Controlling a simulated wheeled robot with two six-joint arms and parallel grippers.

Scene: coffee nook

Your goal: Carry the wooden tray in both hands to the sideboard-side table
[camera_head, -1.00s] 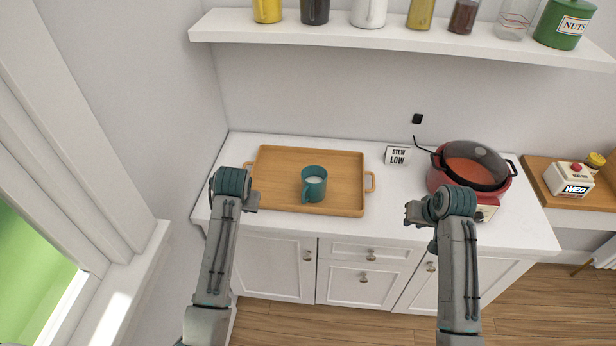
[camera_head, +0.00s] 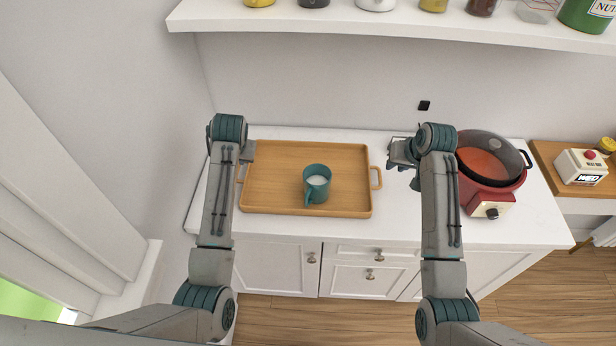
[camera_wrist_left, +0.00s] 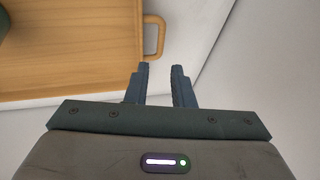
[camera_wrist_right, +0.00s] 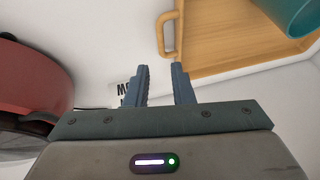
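The wooden tray (camera_head: 270,200) lies flat on the white counter with a handle at each short end. A teal mug (camera_head: 317,186) with pale liquid stands upright on it. My left gripper (camera_wrist_left: 159,70) is open and empty, and the tray's left handle (camera_wrist_left: 153,35) is just ahead of its fingers. In the head view the left wrist hides part of that handle. My right gripper (camera_head: 402,155) is open and empty, to the right of the tray's right handle (camera_head: 376,177). In the right wrist view that handle (camera_wrist_right: 168,33) is ahead of the fingers, apart from them.
A red cooker (camera_head: 490,170) with a pot stands on the counter close to the right of my right gripper. A shelf (camera_head: 400,24) with jars runs above. A wooden-topped table (camera_head: 548,155) with a white device (camera_head: 581,167) is at the far right. A wall borders the left.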

